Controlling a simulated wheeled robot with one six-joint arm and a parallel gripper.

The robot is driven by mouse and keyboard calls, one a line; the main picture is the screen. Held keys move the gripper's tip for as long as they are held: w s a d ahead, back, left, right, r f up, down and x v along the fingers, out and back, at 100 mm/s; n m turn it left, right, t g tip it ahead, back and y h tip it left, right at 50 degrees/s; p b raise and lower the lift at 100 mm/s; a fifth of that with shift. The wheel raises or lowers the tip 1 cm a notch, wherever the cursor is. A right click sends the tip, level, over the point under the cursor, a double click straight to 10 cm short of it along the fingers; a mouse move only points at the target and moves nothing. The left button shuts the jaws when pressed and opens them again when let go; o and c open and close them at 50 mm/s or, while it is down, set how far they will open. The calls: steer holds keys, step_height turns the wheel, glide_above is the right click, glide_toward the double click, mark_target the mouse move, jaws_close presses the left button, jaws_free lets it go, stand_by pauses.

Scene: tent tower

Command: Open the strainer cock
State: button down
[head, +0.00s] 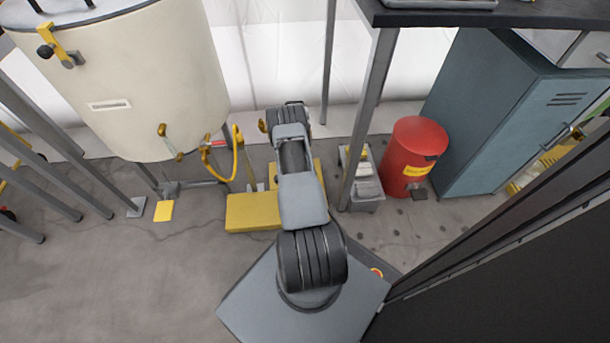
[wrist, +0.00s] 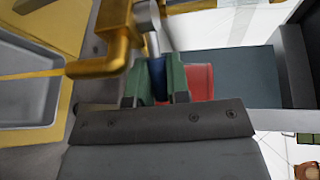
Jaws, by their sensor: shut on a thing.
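The brass cock (wrist: 112,38), which I take to be the strainer cock, fills the upper left of the wrist view. A grey metal lever (wrist: 150,28) beside it runs down to a blue handle sleeve (wrist: 157,72). My gripper (wrist: 157,84) has its two green fingers closed on either side of this blue sleeve. In the head view my arm hides the gripper and most of the cock; only a small brass piece (head: 263,126) shows left of the arm's far end. How far the lever is turned cannot be told.
A cream tank (head: 150,85) with brass fittings and a yellow hose (head: 236,155) stands at left. A yellow block (head: 252,212) lies beside my arm. A red bin (head: 412,155), a grey crate (head: 365,198), a table leg (head: 368,120) and a blue cabinet (head: 485,115) stand at right.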

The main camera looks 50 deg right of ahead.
steer(key=shift+s, duration=0.3)
steer(key=c, duration=1.1)
jaws_free()
steer(key=shift+w, duration=0.15)
